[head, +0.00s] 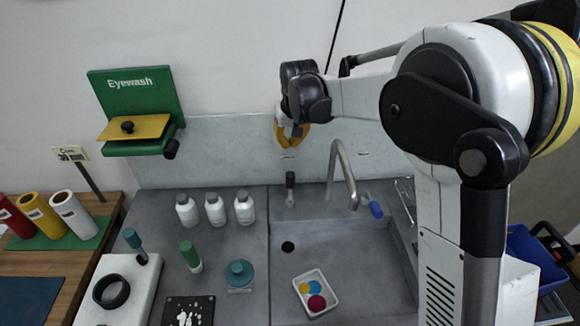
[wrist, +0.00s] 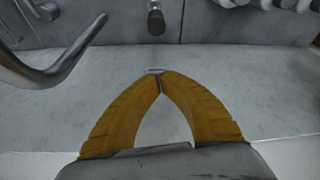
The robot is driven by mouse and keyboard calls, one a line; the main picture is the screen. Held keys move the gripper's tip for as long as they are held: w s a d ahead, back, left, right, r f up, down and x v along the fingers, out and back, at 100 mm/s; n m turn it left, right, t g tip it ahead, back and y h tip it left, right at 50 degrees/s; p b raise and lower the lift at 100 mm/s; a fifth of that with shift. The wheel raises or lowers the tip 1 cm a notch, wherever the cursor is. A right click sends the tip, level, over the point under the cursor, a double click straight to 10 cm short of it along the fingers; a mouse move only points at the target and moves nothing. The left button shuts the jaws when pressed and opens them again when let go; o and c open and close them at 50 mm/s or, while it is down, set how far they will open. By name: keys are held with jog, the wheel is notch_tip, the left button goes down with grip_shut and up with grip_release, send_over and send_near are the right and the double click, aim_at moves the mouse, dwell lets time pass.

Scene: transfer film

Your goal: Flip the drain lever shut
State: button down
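A short dark upright post with a grey lower part (head: 290,186), which looks like the drain lever, stands at the back edge of the grey sink (head: 345,262). It also shows at the top of the wrist view (wrist: 155,18). A dark round drain hole (head: 288,247) is in the basin, in front of the post. My gripper (head: 296,138) is above the post, in front of the backsplash, and apart from it. Its yellow fingers meet at the tips in the wrist view (wrist: 161,79), with nothing seen between them.
The curved faucet (head: 344,172) stands right of the post, near a blue-handled item (head: 375,208). White bottles (head: 215,209) stand on the left counter. A white tray (head: 303,280) with coloured round pieces lies in the basin. The eyewash station (head: 135,95) is on the wall.

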aim_at(290, 187)
jog(key=d+b+x, duration=0.1)
jog(key=b+x, duration=0.1)
jog(key=x, duration=0.8)
jog(key=s, duration=0.4)
jog(key=shift+a+b, duration=0.1)
jog(key=shift+b, duration=0.2)
